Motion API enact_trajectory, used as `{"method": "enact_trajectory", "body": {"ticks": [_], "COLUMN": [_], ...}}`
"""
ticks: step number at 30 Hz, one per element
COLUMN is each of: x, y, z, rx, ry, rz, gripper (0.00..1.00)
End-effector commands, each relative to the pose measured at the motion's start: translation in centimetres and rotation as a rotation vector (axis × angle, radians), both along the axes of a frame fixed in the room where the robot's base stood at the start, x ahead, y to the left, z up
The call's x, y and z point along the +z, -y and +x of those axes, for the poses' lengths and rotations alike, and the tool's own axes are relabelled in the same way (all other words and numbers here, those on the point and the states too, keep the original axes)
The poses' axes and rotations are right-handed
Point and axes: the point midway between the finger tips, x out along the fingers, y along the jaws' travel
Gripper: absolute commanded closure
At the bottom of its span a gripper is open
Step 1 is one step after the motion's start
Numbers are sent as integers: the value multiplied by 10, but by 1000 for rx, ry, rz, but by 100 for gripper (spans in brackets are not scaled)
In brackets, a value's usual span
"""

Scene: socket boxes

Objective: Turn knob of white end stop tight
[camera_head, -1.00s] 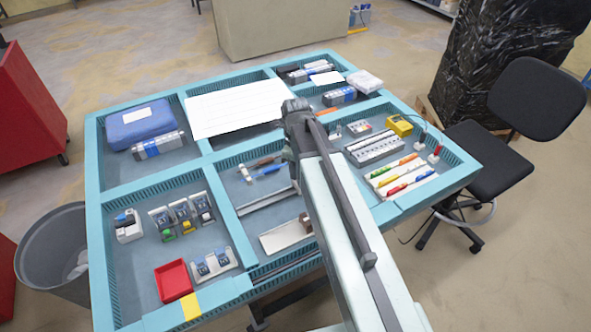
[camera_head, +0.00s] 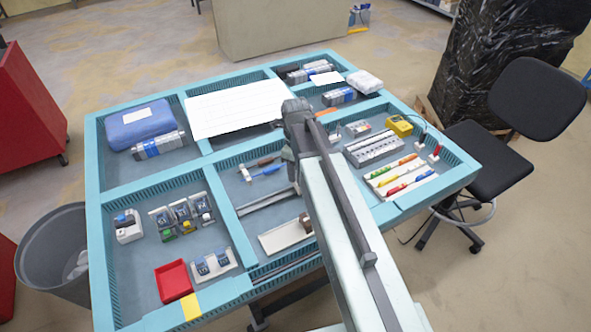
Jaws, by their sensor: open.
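A white block with a dark knob-like top and a blue part (camera_head: 128,227) stands at the left of the front-left compartment. I cannot tell whether it is the white end stop. A pale strip (camera_head: 283,240) with a brownish piece (camera_head: 306,221) on it lies in the front middle compartment, partly behind my arm. My gripper (camera_head: 288,154) is at the dark end of the arm, above the middle of the table. It is open, with its fingers mostly hidden by the arm. No end stop knob can be made out clearly at this size.
The turquoise table (camera_head: 150,186) has low dividers between compartments. A red tray (camera_head: 173,280) and several small socket units (camera_head: 181,215) stand front left. Coloured screwdrivers (camera_head: 405,180) lie on the right. A black chair (camera_head: 520,110) stands beside the table, and a grey bin (camera_head: 55,245) at the left.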

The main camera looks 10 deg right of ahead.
Motion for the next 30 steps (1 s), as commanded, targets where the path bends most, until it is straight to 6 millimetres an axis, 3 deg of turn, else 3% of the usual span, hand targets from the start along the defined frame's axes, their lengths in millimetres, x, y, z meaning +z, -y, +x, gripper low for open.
{"method": "enact_trajectory", "body": {"ticks": [14, 30], "x": [76, 76], "y": [0, 0], "z": [0, 0], "rx": [0, 0], "ry": [0, 0], "rz": [0, 0], "gripper": [59, 59]}}
